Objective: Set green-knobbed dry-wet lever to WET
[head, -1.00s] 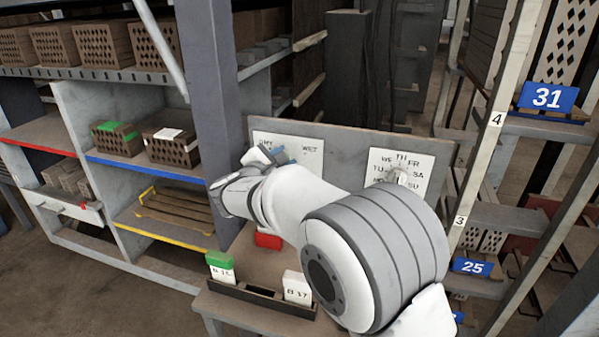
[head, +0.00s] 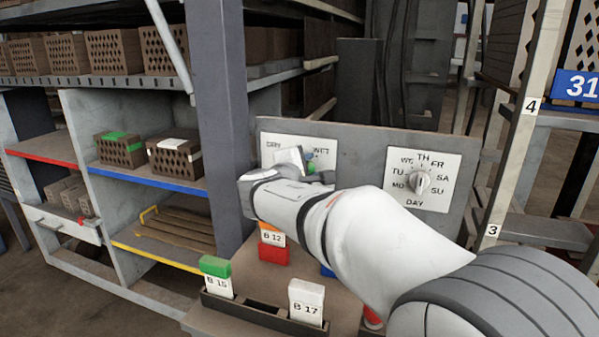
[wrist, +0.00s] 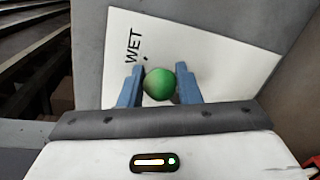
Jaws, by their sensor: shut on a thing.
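The dry-wet lever's green knob (wrist: 159,84) sits between the two blue fingers of my gripper (wrist: 160,90), which is shut on it. In the wrist view the knob is close to the WET mark and its small dot. In the head view a bit of the green knob (head: 311,169) shows beside my gripper (head: 308,160), at the WET side of the white dry-wet plate (head: 285,140). DRY is at the plate's left and WET at its right. My wrist hides the lower plate and the lever's arm.
A white DAY dial plate (head: 418,180) is to the right on the same grey panel. Below stand a rack with a green-topped block B 15 (head: 217,277) and a white block B 17 (head: 306,302), and a block B 12 (head: 272,238). A grey post (head: 218,110) is close on the left.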

